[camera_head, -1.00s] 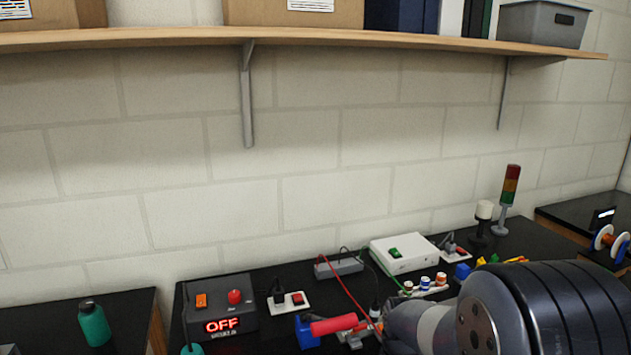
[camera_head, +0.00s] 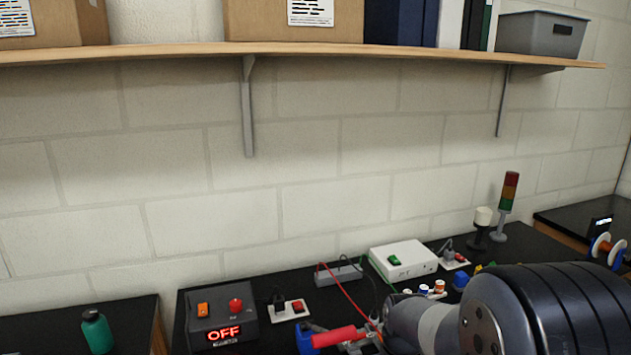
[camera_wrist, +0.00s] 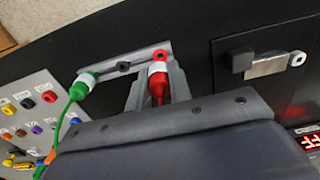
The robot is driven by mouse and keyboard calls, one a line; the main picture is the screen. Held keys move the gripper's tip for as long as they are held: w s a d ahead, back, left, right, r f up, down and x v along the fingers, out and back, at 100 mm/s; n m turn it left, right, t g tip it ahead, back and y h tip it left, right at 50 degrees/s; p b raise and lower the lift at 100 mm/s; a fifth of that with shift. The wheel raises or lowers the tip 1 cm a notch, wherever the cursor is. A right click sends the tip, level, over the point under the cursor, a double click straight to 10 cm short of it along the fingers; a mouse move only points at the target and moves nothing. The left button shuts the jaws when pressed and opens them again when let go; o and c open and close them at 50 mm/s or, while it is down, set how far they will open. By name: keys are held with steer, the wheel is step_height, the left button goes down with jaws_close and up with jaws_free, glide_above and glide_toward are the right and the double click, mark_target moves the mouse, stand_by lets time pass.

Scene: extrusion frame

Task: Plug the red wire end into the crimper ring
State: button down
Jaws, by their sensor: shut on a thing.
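The red wire end (camera_wrist: 157,85), with a white band and a red ring at its tip, sits between the fingers of my gripper (camera_wrist: 160,82) in the wrist view. My gripper is shut on it. A red wire (camera_head: 345,293) runs down to my gripper in the head view, where the arm hides the fingers. A pale ring (camera_wrist: 297,58) on a metal bar lies to the right in the wrist view, apart from the held end. It may be the crimper ring, but I cannot tell.
A green wire end (camera_wrist: 84,85) stands left of my gripper. A panel with coloured sockets (camera_wrist: 30,115) is further left. The OFF box (camera_head: 222,318), a red handle (camera_head: 334,338) and a white box (camera_head: 403,260) stand on the black bench.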

steer(key=shift+r+p, duration=0.85)
steer(key=shift+r, duration=0.35)
steer(key=shift+w+f+m+p, duration=0.1)
steer(key=shift+w+m+p, duration=0.4)
steer(key=shift+p, duration=0.55)
steer(key=w+f+m+p, duration=0.1)
steer(key=p, duration=0.1)
steer(key=w+f+m+p, duration=0.1)
steer(key=w+p, duration=0.1)
steer(key=shift+w+f, duration=0.25)
steer(key=shift+f, duration=0.05)
steer(key=shift+w+f+m+p, duration=0.3)
steer(key=shift+f+p, duration=0.1)
steer(key=shift+f, duration=0.05)
